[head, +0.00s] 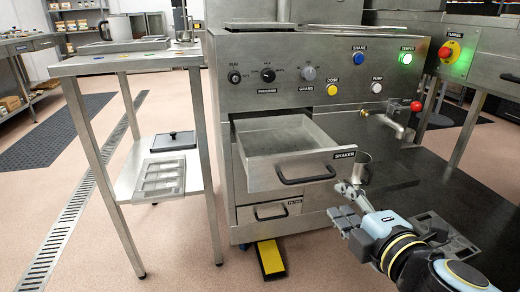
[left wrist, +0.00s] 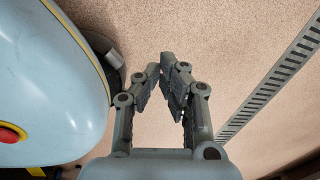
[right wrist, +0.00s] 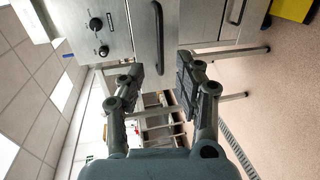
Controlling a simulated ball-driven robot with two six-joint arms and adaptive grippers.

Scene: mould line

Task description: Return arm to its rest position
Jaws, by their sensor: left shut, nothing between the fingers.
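My right gripper (head: 341,201) is in front of the machine, just right of and below the open drawer marked SHAKER (head: 262,172). The right wrist view shows its two fingers (right wrist: 160,75) apart, with nothing between them. The drawer is pulled out and looks empty inside. My left gripper is outside the head view. In the left wrist view its fingers (left wrist: 167,75) have their tips together and hold nothing, above the speckled floor (left wrist: 240,45).
A steel table (head: 130,64) stands at left, with a mould tray (head: 160,176) and a dark lid (head: 173,141) on its lower shelf. A yellow pedal (head: 271,258) lies below the machine. A valve with a red knob (head: 416,105) sticks out at right.

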